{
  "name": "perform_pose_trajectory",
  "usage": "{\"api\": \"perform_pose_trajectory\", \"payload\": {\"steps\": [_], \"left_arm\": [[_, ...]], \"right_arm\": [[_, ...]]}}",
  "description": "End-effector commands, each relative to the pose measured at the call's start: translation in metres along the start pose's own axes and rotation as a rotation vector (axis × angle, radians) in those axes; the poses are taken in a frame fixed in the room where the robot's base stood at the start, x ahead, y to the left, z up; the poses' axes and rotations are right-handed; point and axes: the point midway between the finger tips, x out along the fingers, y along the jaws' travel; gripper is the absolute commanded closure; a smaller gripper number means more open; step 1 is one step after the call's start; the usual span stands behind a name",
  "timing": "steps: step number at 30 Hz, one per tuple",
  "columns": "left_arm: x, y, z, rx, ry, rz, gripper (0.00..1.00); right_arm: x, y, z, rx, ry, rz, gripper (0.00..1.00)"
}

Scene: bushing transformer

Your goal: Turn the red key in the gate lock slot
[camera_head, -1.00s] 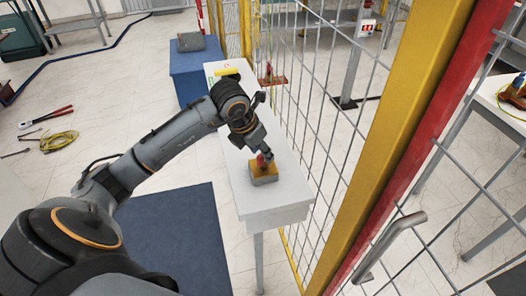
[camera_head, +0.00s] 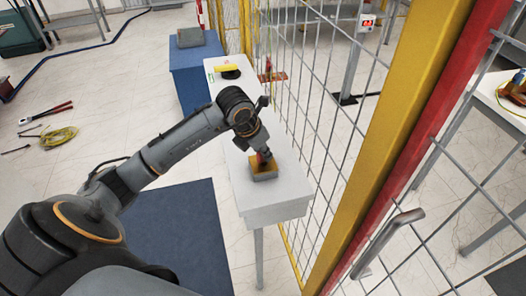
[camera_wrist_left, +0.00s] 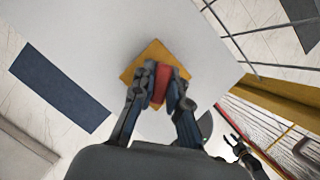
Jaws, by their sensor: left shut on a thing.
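The gate lock box (camera_head: 263,173), grey with a yellow-orange top, sits on the near end of the white table. My left gripper (camera_head: 262,157) reaches down onto its top. In the left wrist view the red key (camera_wrist_left: 162,80) stands between the two fingers of my left gripper (camera_wrist_left: 161,78), over the orange top of the box (camera_wrist_left: 143,64). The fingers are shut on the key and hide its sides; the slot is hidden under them. In the left wrist view another gripper, likely my right one (camera_wrist_left: 236,146), shows small at the lower right with its fingers apart.
The white table (camera_head: 272,195) stands along a wire mesh fence (camera_head: 325,130) with a yellow post and red gate frame (camera_head: 440,140) at right. A yellow and black object (camera_head: 229,70) lies at the table's far end. A blue mat (camera_head: 180,235) and tools lie on the floor.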

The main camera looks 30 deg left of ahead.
Motion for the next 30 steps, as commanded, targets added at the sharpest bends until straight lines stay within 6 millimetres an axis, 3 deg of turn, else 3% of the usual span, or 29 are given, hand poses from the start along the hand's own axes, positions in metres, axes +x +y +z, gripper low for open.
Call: {"api": "perform_pose_trajectory", "payload": {"steps": [21, 22, 25, 30], "left_arm": [[0.001, 0.002, 0.0, 0.444, -0.001, -0.181, 1.0], [0.0, 0.001, 0.001, 0.446, -0.001, -0.183, 0.82], [0.0, 0.001, 0.0, 0.443, -0.001, -0.182, 0.61], [0.0, 0.0, 0.0, 0.442, 0.0, -0.182, 0.59]], "right_arm": [[0.034, -0.001, 0.003, 0.0, 0.0, 0.0, 0.6], [0.033, -0.001, 0.003, 0.0, 0.0, 0.0, 0.6], [0.032, 0.0, 0.003, 0.0, 0.0, 0.0, 0.6], [0.032, 0.0, 0.003, 0.0, 0.0, 0.0, 0.6]]}}
